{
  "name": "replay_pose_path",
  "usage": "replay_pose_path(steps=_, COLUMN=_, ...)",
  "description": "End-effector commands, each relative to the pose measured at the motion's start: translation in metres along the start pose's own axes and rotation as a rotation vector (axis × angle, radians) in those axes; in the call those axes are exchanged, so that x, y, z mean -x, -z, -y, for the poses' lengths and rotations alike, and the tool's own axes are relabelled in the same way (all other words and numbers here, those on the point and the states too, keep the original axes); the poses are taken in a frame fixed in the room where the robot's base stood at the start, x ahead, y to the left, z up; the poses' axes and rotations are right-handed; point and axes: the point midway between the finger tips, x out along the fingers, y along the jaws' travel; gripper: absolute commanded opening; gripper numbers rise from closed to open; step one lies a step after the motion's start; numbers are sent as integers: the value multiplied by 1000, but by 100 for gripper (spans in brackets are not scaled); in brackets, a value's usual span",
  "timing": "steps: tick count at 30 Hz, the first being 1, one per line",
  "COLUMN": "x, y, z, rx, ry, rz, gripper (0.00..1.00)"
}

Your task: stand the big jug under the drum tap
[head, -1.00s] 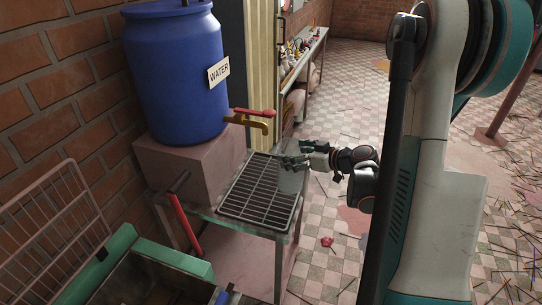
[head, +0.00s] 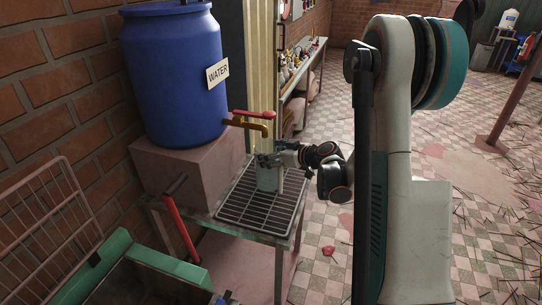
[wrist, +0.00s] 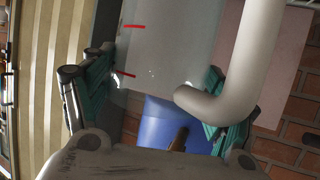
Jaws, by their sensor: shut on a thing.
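The big jug (head: 268,181) is pale and see-through, and my gripper (head: 270,160) is shut on it. It looks upright over the grate, just below the drum tap (head: 252,124); I cannot tell whether its base touches the bars. In the wrist view the jug (wrist: 170,50) fills the space between my fingers, with red marks on its wall and a thick white handle (wrist: 245,70). The tap is brass with a red lever. It sticks out from the blue drum (head: 172,80), which has a WATER label.
The slatted grate (head: 242,213) lies on a worn metal stand (head: 262,231). The drum rests on a pinkish block (head: 180,172) by the brick wall. A green-edged bin (head: 150,257) and a red-handled tool (head: 181,228) are at front left. Open tiled floor lies right.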

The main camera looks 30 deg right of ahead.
Motion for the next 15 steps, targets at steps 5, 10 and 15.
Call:
replay_pose_path(steps=5, x=1, y=1, z=0, rx=0, ry=0, rz=0, gripper=38)
replay_pose_path(steps=10, x=0, y=-1, z=0, rx=0, ry=0, rz=0, gripper=89)
replay_pose_path(steps=15, x=0, y=-1, z=0, rx=0, ry=0, rz=0, gripper=98)
